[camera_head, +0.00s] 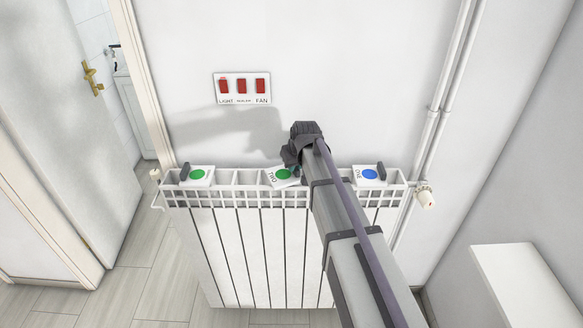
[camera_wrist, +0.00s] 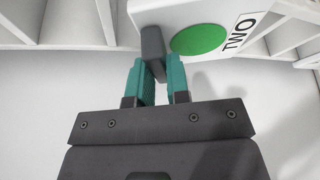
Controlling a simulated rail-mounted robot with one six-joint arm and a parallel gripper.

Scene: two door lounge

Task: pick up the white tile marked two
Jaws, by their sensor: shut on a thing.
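The white tile marked TWO (camera_head: 271,179), with a green disc, is at the middle of the radiator top in the head view, turned a little compared with the tiles on either side. In the wrist view the tile (camera_wrist: 172,14) shows its green disc, its TWO label and a dark grey handle (camera_wrist: 152,43). My gripper (camera_head: 296,169) comes in from the right. Its teal fingers (camera_wrist: 160,68) are shut on that handle. I cannot tell whether the tile still touches the radiator top. In the head view my gripper hides the tile's right side and handle.
A green-disc tile (camera_head: 197,176) lies at the left of the radiator top (camera_head: 236,190), and a blue-disc tile (camera_head: 369,175) at the right, close to my arm. Pipes (camera_head: 443,100) and a valve (camera_head: 426,197) stand at right.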

